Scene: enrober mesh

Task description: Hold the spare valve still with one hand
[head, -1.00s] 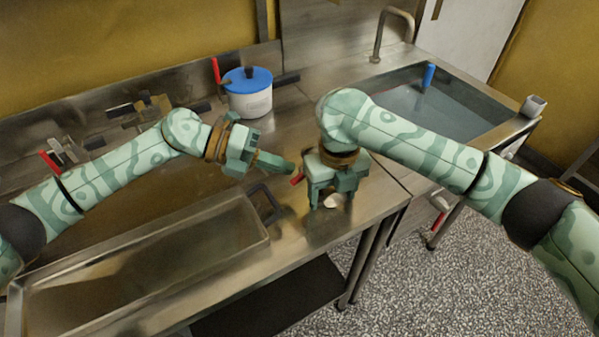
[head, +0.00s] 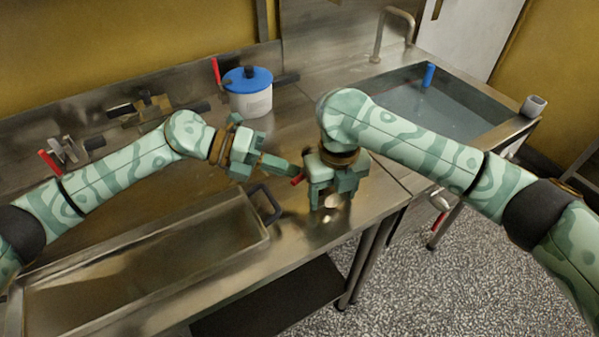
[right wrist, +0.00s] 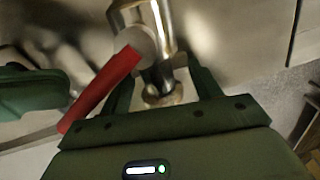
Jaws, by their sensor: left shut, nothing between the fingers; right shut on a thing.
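The spare valve shows in the right wrist view as a shiny metal body (right wrist: 150,22) with a long red lever (right wrist: 102,88). My right gripper (head: 331,199) is shut on it, low over the front edge of the steel bench; its fingers hide most of the valve in the head view. The red lever (head: 297,180) sticks out to the left there. My left gripper (head: 294,171) is shut and empty, its tips close beside the lever; I cannot tell whether they touch. Part of it shows at the left of the right wrist view (right wrist: 32,92).
A steel tray (head: 235,250) with a black handle (head: 266,202) lies front left. A white pot with a blue lid (head: 250,100) stands at the back. Metal fittings (head: 145,107) lie along the back left. A water-filled sink (head: 425,115) is at the right.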

